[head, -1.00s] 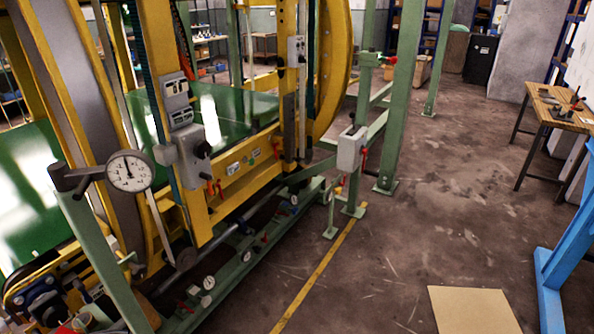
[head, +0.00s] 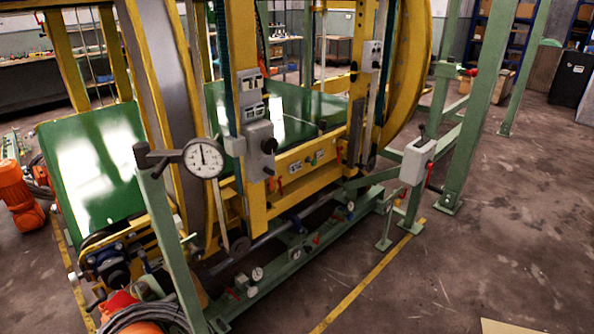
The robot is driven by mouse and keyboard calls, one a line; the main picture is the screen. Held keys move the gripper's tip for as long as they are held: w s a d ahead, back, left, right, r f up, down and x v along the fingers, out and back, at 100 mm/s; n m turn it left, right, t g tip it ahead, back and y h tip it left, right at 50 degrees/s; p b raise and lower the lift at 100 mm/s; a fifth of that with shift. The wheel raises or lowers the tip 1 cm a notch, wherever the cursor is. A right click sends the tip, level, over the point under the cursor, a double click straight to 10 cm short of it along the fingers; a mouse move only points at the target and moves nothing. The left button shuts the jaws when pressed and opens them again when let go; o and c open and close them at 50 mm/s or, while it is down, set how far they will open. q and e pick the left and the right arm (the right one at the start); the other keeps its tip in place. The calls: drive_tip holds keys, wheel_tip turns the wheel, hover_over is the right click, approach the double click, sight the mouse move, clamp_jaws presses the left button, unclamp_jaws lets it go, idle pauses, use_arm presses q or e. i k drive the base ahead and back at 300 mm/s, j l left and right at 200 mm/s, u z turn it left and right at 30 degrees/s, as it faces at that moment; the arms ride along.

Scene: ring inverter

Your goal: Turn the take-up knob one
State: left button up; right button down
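The ring inverter, a yellow frame (head: 250,190) with a large yellow ring (head: 420,75), stands at left and centre. I cannot tell for sure which part is the take-up knob. A grey box with a dark knob (head: 268,146) is on the front yellow post. Another grey box (head: 416,160) with a dark handle on top and a red lever is on a green stand to the right. A round dial gauge (head: 203,158) is clamped to a green post at left. Small pale round dials or knobs (head: 257,274) sit along the low green rail. Neither gripper is in view.
An orange motor-like thing (head: 18,198) stands at far left. Green posts (head: 478,110) rise at right. A yellow floor line (head: 365,285) runs in front of the machine. The brown floor (head: 510,225) at right is clear. A flat tan sheet (head: 500,326) lies at the bottom edge.

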sight(75, 280)
drive_tip(key=j+u, duration=0.65)
drive_tip(key=j, duration=0.25)
drive_tip(key=i+j+u, duration=0.1)
drive_tip(key=j+u, duration=0.25)
drive_tip(key=j, duration=1)
drive_tip(key=i+z, duration=0.05)
